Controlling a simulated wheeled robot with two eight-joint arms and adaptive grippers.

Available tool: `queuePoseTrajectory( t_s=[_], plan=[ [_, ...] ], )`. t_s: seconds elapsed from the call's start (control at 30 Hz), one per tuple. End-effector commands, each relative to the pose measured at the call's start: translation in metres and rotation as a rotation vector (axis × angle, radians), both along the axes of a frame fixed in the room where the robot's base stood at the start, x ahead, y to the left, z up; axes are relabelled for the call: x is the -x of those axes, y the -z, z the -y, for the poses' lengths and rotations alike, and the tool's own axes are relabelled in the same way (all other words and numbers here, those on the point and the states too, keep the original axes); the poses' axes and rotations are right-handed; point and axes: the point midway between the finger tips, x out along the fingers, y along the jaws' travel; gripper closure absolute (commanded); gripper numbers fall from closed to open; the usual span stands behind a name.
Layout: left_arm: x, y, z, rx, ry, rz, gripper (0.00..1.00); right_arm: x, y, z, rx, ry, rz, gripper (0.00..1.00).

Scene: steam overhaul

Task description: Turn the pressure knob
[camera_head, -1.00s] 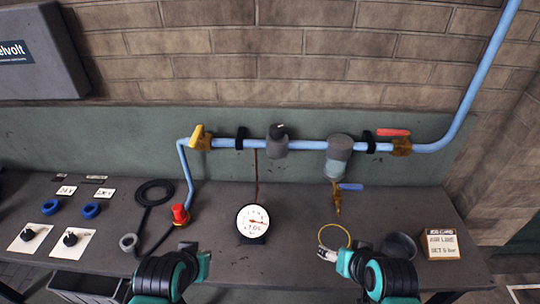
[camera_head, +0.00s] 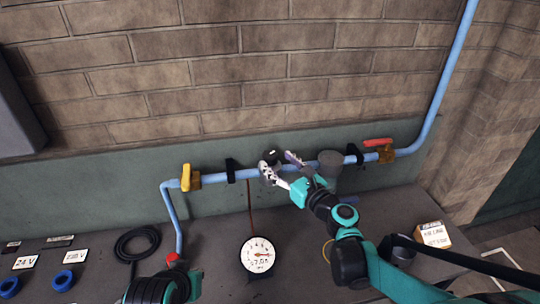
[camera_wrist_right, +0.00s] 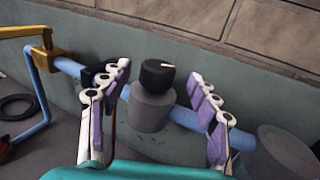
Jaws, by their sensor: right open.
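The pressure knob (camera_wrist_right: 157,76) is a black cap with a pale pointer mark, on top of a grey cylindrical regulator (camera_wrist_right: 152,108) on the blue pipe. In the head view the knob (camera_head: 273,154) shows just beyond my right gripper (camera_head: 281,164). In the right wrist view my right gripper (camera_wrist_right: 160,100) is open, its white and purple fingers on either side of the regulator, with gaps visible between them and the knob. The round white gauge (camera_head: 257,254) stands on the bench below.
The blue pipe (camera_head: 214,178) runs along the green backboard. A yellow-handled valve (camera_head: 187,177) is left of the knob and a red-handled valve (camera_head: 379,143) right. A grey filter cylinder (camera_head: 330,162) stands close right of my right gripper. A labelled box (camera_head: 433,234) sits on the bench.

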Motion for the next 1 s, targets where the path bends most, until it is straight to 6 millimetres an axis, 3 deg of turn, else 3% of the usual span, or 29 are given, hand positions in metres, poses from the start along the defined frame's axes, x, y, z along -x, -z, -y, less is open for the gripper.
queuePoseTrajectory(
  t_s=[0.3,0.63,0.67,0.83,1.0],
  plan=[
    [0.0,0.009,0.0,0.0,0.0,0.0,1.0,-0.037,0.001,-0.024,0.003,-0.001,0.001,0.39],
    [0.0,0.009,0.0,0.0,0.0,0.0,1.0,-0.041,0.0,-0.027,0.004,-0.001,0.001,0.39],
    [0.0,0.009,0.0,0.0,0.0,0.0,1.0,-0.041,0.0,-0.027,0.005,-0.001,0.002,0.44],
    [0.0,0.009,0.0,0.0,0.0,0.0,1.0,-0.041,0.0,-0.027,0.005,-0.001,0.002,0.89],
    [0.0,0.009,0.0,0.0,0.0,0.0,1.0,-0.041,0.0,-0.027,0.005,-0.002,0.002,0.9]
  ],
)
